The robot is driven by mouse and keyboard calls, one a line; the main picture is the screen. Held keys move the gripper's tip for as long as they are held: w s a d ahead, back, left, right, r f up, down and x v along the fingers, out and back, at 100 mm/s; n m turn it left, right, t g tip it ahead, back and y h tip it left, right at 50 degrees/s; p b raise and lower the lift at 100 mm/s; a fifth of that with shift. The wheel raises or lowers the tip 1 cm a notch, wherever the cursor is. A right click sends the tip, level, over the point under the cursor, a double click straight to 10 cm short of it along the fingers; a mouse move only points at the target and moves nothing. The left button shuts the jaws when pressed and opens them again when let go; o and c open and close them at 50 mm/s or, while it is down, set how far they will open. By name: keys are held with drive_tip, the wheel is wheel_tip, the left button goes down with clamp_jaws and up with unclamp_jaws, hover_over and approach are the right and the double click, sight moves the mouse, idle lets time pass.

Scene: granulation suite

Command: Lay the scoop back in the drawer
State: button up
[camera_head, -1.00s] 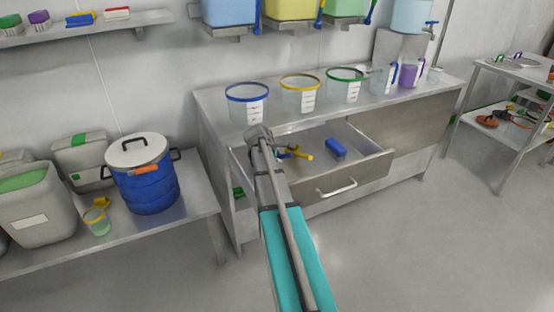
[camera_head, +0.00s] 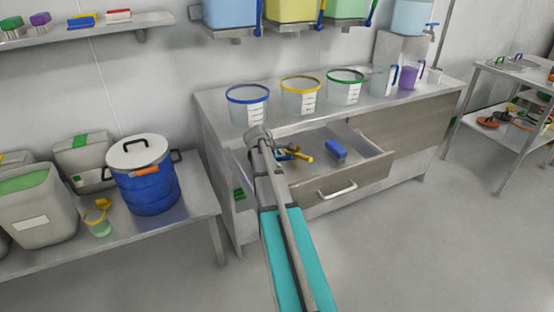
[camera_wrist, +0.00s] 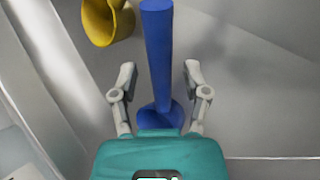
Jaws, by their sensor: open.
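The drawer (camera_head: 340,187) stands open under the steel counter. A blue scoop (camera_wrist: 157,50) shows in the wrist view, its long handle running up the picture and its rounded bowl low, near my gripper's palm. My gripper (camera_wrist: 160,72) is open, with one finger on each side of the blue handle and a visible gap on both sides. A yellow scoop (camera_wrist: 106,22) lies at upper left of it. In the head view, a yellow tool (camera_head: 302,155) lies in the drawer. My arm hides the drawer's left part and my gripper there.
Clear tubs with blue (camera_head: 248,105), yellow (camera_head: 300,98) and green (camera_head: 345,88) rims stand on the counter above. A blue drum (camera_head: 146,180) stands on the left bench. The floor at right is clear.

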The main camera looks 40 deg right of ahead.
drive_tip(key=p+v, duration=0.8)
drive_tip(key=v, duration=0.3)
drive_tip(key=shift+r+p, duration=0.2)
drive_tip(key=shift+p, duration=0.2)
idle(0.6)
drive_tip(key=s+a+f+m+y, duration=0.1)
drive_tip(key=s+a, duration=0.3)
drive_tip(key=a, duration=0.8)
drive_tip(key=s+a+f+m+y, duration=0.1)
drive_tip(key=s+a+m+y, duration=0.3)
drive_tip(key=a, duration=0.8)
drive_tip(key=s+a+f+m+g+y, duration=0.1)
drive_tip(key=s+a, duration=0.5)
drive_tip(key=a, duration=0.6)
drive_tip(key=shift+a+f+m+y, duration=0.2)
drive_tip(key=shift+f+m+y, duration=0.2)
drive_tip(key=shift+m+y, duration=0.5)
drive_tip(key=shift+s+d, duration=0.1)
drive_tip(key=shift+d, duration=0.05)
